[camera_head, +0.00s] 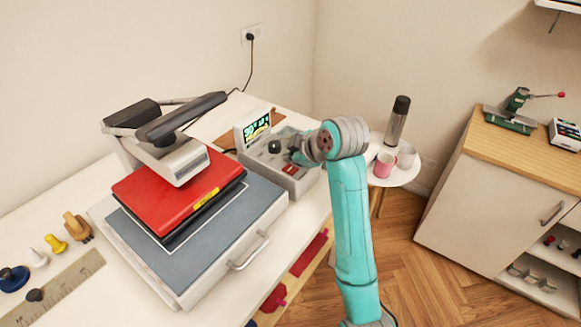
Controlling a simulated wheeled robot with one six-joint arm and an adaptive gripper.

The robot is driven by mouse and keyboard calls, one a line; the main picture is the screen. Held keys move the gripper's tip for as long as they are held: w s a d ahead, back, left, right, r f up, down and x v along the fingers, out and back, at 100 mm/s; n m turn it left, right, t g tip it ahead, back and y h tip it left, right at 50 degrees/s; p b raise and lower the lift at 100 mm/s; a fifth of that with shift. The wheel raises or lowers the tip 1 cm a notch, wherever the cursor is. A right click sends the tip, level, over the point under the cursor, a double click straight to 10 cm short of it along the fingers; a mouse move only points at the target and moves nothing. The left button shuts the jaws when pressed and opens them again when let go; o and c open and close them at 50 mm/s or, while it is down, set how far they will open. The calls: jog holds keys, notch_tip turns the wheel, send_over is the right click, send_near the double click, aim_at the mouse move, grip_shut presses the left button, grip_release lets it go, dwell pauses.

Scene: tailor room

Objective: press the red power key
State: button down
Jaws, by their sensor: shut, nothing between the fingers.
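The red power key (290,169) is on the front right part of the grey control box (262,170), which stands on the white table behind the heat press. A small lit screen (257,127) stands at the back of the box, and a dark knob (274,146) is on its top. My gripper (295,154) is shut and empty. It is over the right part of the box, close to the red key and slightly above it in the picture. I cannot tell whether the fingertips touch the box.
The heat press (165,160) with its red plate (180,190) stands left of the box. Stamps (77,226) and a ruler (60,295) lie at the table's left. A round side table (403,178) with cups and a flask (398,120) is right of my arm. A cabinet (500,195) stands far right.

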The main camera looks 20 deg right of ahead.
aim_at(292, 170)
jog(key=shift+r, duration=2.35)
jog(key=shift+s, duration=0.1)
